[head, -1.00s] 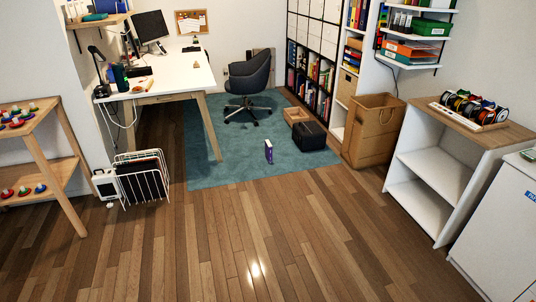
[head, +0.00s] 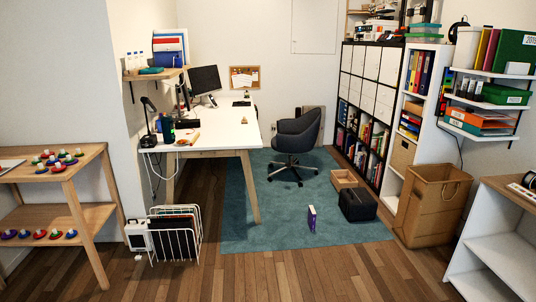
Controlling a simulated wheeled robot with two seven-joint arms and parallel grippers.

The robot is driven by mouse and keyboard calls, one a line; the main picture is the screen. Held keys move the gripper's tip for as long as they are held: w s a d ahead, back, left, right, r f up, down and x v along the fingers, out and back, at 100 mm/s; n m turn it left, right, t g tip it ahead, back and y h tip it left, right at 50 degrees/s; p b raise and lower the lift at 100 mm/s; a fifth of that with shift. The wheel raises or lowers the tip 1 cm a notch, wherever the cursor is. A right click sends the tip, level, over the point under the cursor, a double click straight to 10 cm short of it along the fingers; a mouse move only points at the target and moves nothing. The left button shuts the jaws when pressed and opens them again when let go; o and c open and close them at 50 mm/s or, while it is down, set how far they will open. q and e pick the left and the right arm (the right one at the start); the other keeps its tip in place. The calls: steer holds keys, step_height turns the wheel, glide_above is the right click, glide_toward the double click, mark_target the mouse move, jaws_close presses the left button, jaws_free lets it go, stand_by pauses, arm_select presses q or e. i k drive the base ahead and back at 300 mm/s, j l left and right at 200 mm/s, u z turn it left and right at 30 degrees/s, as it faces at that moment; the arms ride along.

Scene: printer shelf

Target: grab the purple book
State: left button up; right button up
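A purple book (head: 312,219) with a pale face stands upright on the teal rug, right of the picture's middle and left of a black box. No gripper or arm of mine shows in the head view.
The teal rug (head: 262,232) lies beyond bare wooden floor (head: 280,280). A black box (head: 357,205) and an open wooden crate (head: 344,179) are right of the book. An office chair (head: 296,146), a white desk (head: 225,130), a wire rack (head: 175,235) and a cardboard box (head: 432,204) stand around.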

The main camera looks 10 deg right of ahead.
mark_target(313, 213)
steer(key=i+z, duration=0.4)
steer(key=i, duration=2.05)
steer(key=i+z, duration=0.15)
steer(key=i, duration=0.4)
steer(key=i+j+z, duration=0.15)
steer(key=i, duration=0.4)
steer(key=i+j+z, duration=0.15)
steer(key=i, duration=0.4)
